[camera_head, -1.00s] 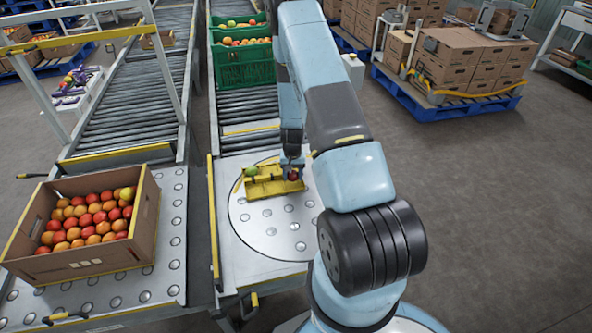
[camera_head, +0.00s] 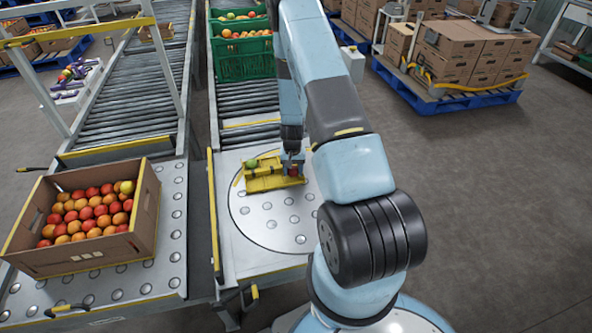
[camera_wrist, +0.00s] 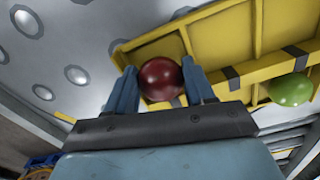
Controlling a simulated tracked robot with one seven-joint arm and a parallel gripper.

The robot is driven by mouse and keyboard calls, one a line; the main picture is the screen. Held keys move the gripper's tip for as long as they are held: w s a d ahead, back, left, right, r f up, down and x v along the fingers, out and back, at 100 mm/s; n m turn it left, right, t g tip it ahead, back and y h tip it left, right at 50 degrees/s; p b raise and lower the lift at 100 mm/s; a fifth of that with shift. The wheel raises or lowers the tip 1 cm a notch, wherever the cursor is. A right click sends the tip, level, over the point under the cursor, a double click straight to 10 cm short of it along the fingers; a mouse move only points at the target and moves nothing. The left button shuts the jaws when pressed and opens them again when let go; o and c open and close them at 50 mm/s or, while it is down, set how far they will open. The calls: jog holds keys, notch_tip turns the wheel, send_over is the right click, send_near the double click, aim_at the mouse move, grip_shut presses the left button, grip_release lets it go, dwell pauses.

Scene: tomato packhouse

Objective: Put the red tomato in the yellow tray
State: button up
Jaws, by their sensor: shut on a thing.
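The red tomato (camera_wrist: 161,78) is held between the two blue fingers of my gripper (camera_wrist: 161,88) in the wrist view. My gripper (camera_head: 292,166) is shut on it, and the tomato (camera_head: 293,171) shows as a small red spot in the head view. The yellow tray (camera_head: 268,184) lies on the round metal plate, and the tomato appears over its right end. In the wrist view the tomato overlaps the edge of the tray (camera_wrist: 215,38). I cannot tell its height above the tray. A green tomato (camera_head: 251,163) is at the tray's left end, also in the wrist view (camera_wrist: 291,89).
A cardboard box (camera_head: 148,215) full of red and orange fruit stands on the left table. Green crates (camera_head: 243,70) of fruit stand on the roller conveyor behind the tray. The round plate (camera_head: 270,228) is clear in front of the tray. Boxes on a blue pallet stand back right.

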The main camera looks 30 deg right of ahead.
jog(key=shift+f, duration=0.45)
dwell(0.3)
jog(key=o, duration=0.8)
jog(key=shift+c, duration=1.5)
jog(key=shift+w, duration=0.1)
jog(key=shift+r, duration=0.1)
jog(key=shift+r, duration=3.45)
